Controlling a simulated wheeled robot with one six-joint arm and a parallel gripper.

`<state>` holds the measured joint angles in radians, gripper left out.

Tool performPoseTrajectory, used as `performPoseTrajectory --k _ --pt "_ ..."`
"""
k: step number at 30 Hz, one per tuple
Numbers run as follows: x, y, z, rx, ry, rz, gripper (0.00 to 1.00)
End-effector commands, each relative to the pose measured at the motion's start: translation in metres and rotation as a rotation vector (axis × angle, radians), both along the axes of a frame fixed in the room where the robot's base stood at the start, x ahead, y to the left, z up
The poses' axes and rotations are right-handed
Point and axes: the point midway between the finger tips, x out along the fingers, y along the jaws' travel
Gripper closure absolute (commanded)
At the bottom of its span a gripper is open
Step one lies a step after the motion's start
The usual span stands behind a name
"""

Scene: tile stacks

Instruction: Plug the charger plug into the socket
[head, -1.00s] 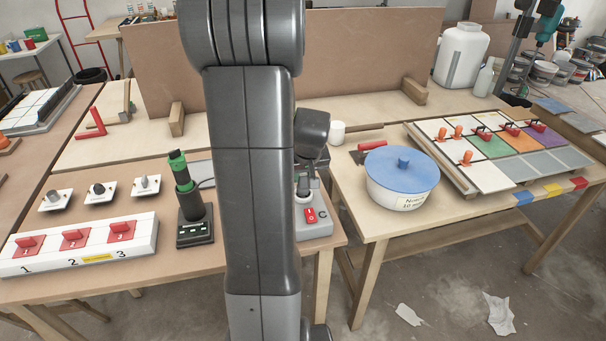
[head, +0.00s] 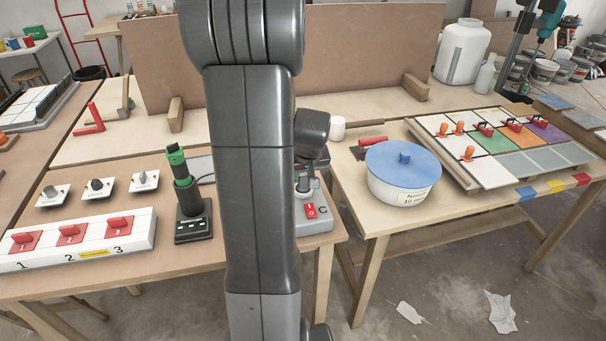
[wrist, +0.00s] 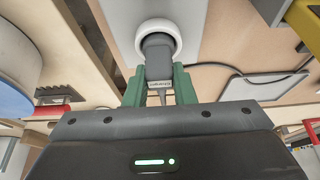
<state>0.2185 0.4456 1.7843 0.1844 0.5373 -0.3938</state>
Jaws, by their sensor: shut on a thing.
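The charger plug (wrist: 158,58) is a dark block with a small label, seen in the wrist view. My gripper (wrist: 158,80) is shut on it, with one green finger on each side. The plug's far end is at the white ring of the socket (wrist: 172,30), in line with it. How deep it sits inside the ring cannot be seen. In the head view, the grey socket box (head: 318,227) with a red switch (head: 311,211) stands at the table's right edge. My arm partly hides the box there.
A green-and-black tool (head: 180,180) stands in a dark base left of my arm. A white strip (head: 140,240) with red numbered switches lies further left. A bowl with a blue lid (head: 402,165) stands on the right table. A cable (wrist: 215,66) shows in the wrist view.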

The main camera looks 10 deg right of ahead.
Motion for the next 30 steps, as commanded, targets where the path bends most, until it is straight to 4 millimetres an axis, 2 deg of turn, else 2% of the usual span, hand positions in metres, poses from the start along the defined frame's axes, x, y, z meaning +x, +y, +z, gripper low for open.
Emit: performPoseTrajectory --k 3,4,7,8,19,30 --pt "0.000 0.000 0.000 0.000 0.000 0.000 1.00" --pt "0.000 0.000 0.000 0.000 0.000 0.000 0.73" --pt "0.000 0.000 0.001 0.000 0.000 0.000 0.53" --pt "0.000 0.000 0.001 0.000 0.000 0.000 0.51" --pt "-0.001 0.000 0.003 0.000 0.000 0.000 0.51" --pt "-0.009 0.000 0.024 0.000 -0.001 0.000 0.51"
